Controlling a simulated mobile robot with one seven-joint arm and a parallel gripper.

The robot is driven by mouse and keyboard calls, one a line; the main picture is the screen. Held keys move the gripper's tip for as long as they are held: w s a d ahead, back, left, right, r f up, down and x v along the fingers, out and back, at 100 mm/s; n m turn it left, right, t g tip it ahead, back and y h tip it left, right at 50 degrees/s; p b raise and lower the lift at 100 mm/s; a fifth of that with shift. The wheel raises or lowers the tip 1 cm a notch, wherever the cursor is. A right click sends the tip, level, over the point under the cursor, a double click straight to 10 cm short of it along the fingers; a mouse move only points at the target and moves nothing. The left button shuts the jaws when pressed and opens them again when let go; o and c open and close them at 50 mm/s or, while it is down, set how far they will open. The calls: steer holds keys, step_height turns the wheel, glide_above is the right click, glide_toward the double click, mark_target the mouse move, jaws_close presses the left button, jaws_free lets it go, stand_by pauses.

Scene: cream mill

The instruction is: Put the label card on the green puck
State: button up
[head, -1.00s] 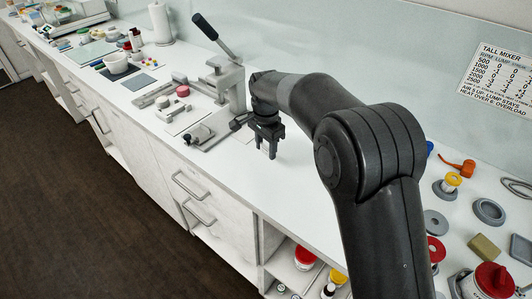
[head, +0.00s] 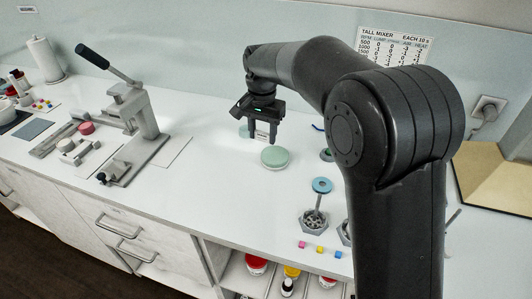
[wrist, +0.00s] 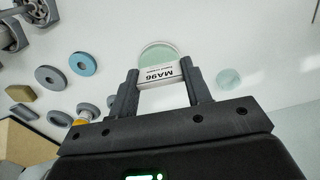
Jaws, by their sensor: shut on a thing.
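My gripper (head: 264,138) is shut on the label card (head: 262,128), a small white card. In the wrist view the card (wrist: 161,74) sits between the fingertips (wrist: 160,86) and reads "MA96" upside down. The green puck (head: 275,157), a pale green disc, lies on the white counter just below and slightly right of the fingers in the head view. In the wrist view the puck (wrist: 158,51) shows just beyond the card, which overlaps its near edge in the picture. The card appears held above the counter, apart from the puck.
A second pale green disc (head: 244,131) lies behind and left of my gripper; it also shows in the wrist view (wrist: 228,79). A lever press (head: 135,110) stands to the left. A blue ring on a stand (head: 321,186) and small coloured cubes (head: 319,249) lie nearer. Counter around the puck is clear.

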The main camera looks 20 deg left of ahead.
steer(key=w+d+r+n, duration=0.15)
steer(key=w+d, duration=0.35)
steer(key=d, duration=0.9)
glide_above(275, 154)
step_height(275, 154, down, 6)
steer(key=shift+f, duration=2.3)
steer(key=shift+f, duration=0.15)
steer(key=o, duration=1)
steer(key=shift+c, duration=0.2)
